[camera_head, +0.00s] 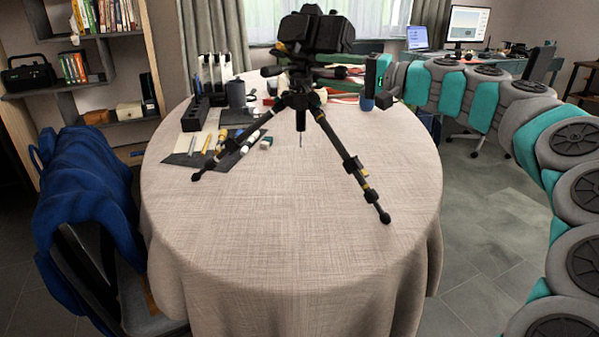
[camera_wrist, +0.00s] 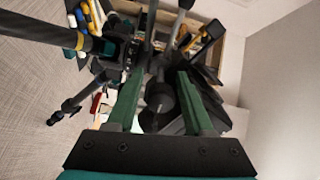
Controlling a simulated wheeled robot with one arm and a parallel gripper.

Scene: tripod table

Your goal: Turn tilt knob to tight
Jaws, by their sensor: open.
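A black tripod (camera_head: 349,158) with a camera (camera_head: 316,33) on top stands on the round table. A black handle (camera_head: 271,71) sticks out to the left of its head. My gripper (camera_head: 322,70) reaches in from the right with its green fingers at the tripod head, just below the camera. In the wrist view, my gripper (camera_wrist: 165,78) is open. A dark rounded part (camera_wrist: 158,97), perhaps the tilt knob, shows between the fingers. I cannot tell whether the fingers touch it. The tilt knob is not clearly seen in the head view.
The round table (camera_head: 290,235) has a beige cloth, and its front half is clear. Behind the tripod's left leg are a dark mat (camera_head: 183,160), pens, a black holder (camera_head: 195,115) and a dark cup (camera_head: 236,95). A chair with a blue cloth (camera_head: 85,190) stands at the left.

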